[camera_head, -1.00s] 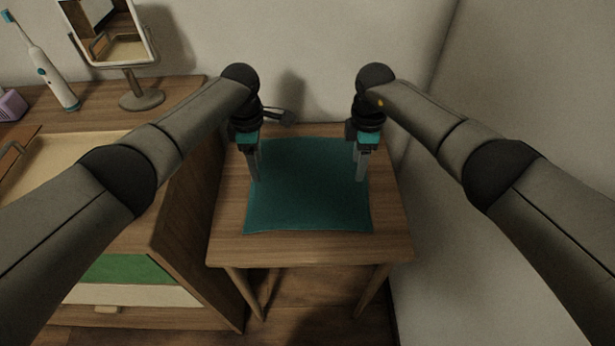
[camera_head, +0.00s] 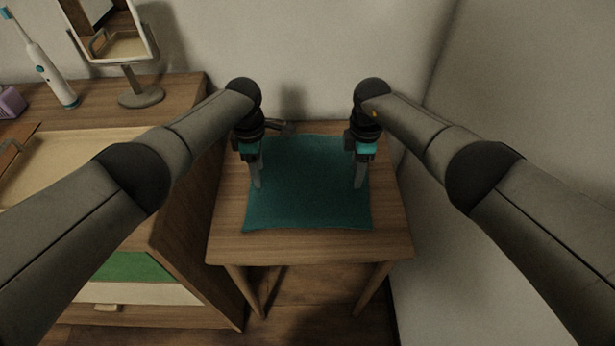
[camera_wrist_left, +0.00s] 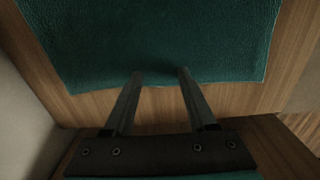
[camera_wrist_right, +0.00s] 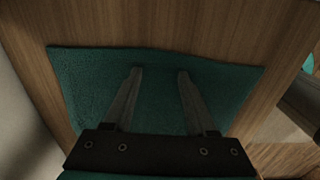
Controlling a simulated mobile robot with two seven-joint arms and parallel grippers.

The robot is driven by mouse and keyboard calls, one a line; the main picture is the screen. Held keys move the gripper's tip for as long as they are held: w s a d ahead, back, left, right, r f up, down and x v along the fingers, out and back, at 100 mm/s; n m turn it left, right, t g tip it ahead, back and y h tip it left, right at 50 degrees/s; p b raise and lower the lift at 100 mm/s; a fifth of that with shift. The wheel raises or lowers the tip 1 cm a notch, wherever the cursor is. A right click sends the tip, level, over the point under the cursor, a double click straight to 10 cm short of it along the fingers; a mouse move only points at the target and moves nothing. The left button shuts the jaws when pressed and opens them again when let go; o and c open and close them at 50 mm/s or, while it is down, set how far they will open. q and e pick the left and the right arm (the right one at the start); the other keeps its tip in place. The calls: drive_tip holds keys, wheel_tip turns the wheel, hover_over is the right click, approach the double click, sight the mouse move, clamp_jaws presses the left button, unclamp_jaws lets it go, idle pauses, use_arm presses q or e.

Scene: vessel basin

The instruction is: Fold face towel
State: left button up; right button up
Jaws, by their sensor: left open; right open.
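The teal face towel (camera_head: 308,190) lies spread flat on the small wooden table. My left gripper (camera_head: 256,186) points down over the towel's left side. In the left wrist view its open fingers (camera_wrist_left: 161,73) reach just over a towel edge, with nothing between them. My right gripper (camera_head: 358,186) points down over the towel's right side. In the right wrist view its open fingers (camera_wrist_right: 160,72) lie over the towel (camera_wrist_right: 85,85), empty. I cannot tell whether the fingertips touch the cloth.
The small wooden table (camera_head: 310,248) has a bare strip in front of the towel. A wooden cabinet (camera_head: 190,215) stands close on the left, with a mirror (camera_head: 142,97) and an electric toothbrush (camera_head: 50,75) on it. Walls are behind and to the right.

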use_arm(q)
drive_tip(key=shift+c, duration=0.7)
use_arm(e)
drive_tip(key=shift+c, duration=0.7)
use_arm(q)
drive_tip(key=shift+f, duration=0.1)
drive_tip(key=c, duration=0.7)
use_arm(e)
drive_tip(key=c, duration=0.7)
use_arm(q)
drive_tip(key=shift+s, duration=0.1)
clamp_jaws()
use_arm(e)
clamp_jaws()
use_arm(q)
drive_tip(key=shift+a+r, duration=0.1)
drive_tip(key=shift+r, duration=0.1)
use_arm(e)
drive_tip(key=shift+r, duration=0.15)
